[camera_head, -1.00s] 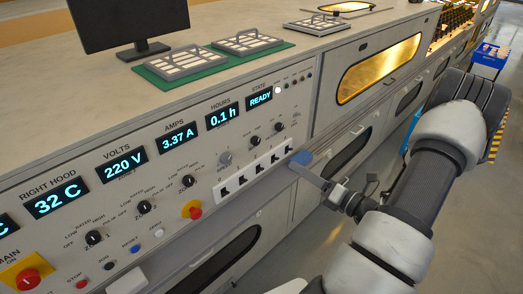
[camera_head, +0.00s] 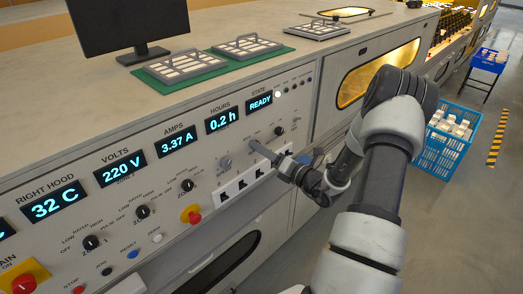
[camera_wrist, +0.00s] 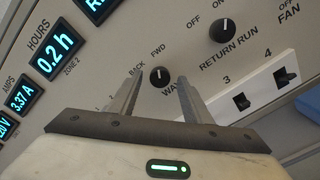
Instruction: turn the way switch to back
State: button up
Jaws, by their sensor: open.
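The way switch is a small black knob (camera_wrist: 160,76) with a white pointer line, on the grey control panel. In the wrist view its labels BACK and FWD stand above it and WAY below. Its pointer looks turned up toward FWD, though it is small. My gripper (camera_wrist: 156,88) is open, with one finger on each side of the knob; I cannot tell whether they touch it. In the head view my gripper (camera_head: 262,150) is at the panel below the STATE display and hides the knob.
The RETURN RUN knob (camera_wrist: 222,30) is to the right of the way switch. A white strip (camera_wrist: 252,82) of rocker switches lies below right. In the head view, a red button (camera_head: 193,215) is to the left and a blue crate (camera_head: 447,140) stands on the floor at right.

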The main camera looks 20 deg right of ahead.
jog(key=shift+w+a, duration=0.1)
jog(key=shift+w, duration=0.15)
jog(key=c, duration=1.1)
